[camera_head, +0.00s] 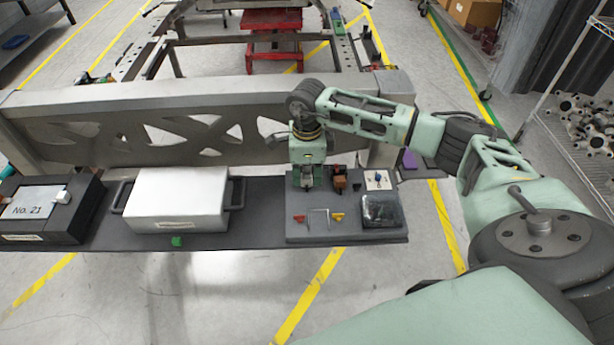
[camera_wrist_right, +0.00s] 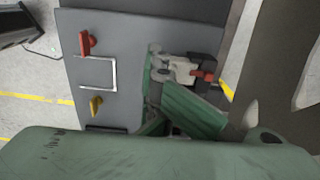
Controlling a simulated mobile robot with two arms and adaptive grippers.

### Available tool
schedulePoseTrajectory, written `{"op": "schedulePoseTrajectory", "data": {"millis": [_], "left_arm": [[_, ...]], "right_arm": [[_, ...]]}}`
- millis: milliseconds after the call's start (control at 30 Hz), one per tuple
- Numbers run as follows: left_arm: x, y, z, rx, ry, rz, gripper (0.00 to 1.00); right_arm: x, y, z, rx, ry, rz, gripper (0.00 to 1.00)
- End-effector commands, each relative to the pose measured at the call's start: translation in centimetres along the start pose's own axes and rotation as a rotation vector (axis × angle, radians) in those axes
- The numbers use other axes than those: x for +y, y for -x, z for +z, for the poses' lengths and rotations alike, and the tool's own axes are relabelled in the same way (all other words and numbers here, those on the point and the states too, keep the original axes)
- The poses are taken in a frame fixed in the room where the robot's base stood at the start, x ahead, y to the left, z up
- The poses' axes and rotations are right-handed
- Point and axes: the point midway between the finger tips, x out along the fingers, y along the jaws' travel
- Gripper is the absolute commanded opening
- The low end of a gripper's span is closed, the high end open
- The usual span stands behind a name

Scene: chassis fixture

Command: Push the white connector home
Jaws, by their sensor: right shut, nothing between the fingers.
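My right gripper (camera_head: 307,184) points down over the left part of a grey board (camera_head: 360,230) on the dark shelf. It is shut and holds nothing. In the right wrist view its green fingers (camera_wrist_right: 166,78) are close to a whitish part (camera_wrist_right: 181,69), which may be the white connector. That part sits against a black and red block (camera_wrist_right: 205,68). The fingers partly hide it, and I cannot tell whether they touch it or how deep it sits. In the head view, the gripper hides this part. My left gripper is out of view.
A white case (camera_head: 178,195) and a black "No. 21" box (camera_head: 80,222) stand left. A metal beam (camera_head: 150,125) runs behind.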

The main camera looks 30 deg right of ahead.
Motion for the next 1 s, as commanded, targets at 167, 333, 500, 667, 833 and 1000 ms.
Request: {"op": "schedulePoseTrajectory", "data": {"millis": [167, 333, 500, 667, 833, 1000], "left_arm": [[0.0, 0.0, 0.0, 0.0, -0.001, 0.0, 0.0], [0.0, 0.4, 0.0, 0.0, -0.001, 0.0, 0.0], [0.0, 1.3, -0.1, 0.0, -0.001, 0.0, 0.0], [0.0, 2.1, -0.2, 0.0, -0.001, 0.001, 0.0], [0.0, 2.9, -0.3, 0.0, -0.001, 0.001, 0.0], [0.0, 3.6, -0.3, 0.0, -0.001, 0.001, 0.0]], "right_arm": [[0.0, 0.0, 0.0, 0.0, 0.0, 0.0, 0.0], [0.0, 0.6, 0.0, 0.0, 0.0, 0.0, 0.0], [0.0, 2.0, 0.0, 0.0, 0.0, -0.001, 0.0], [0.0, 3.2, 0.0, 0.0, 0.001, -0.001, 0.0], [0.0, 4.6, 0.0, 0.0, 0.0, -0.001, 0.0], [0.0, 5.9, 0.0, 0.0, 0.0, 0.0, 0.0]]}}
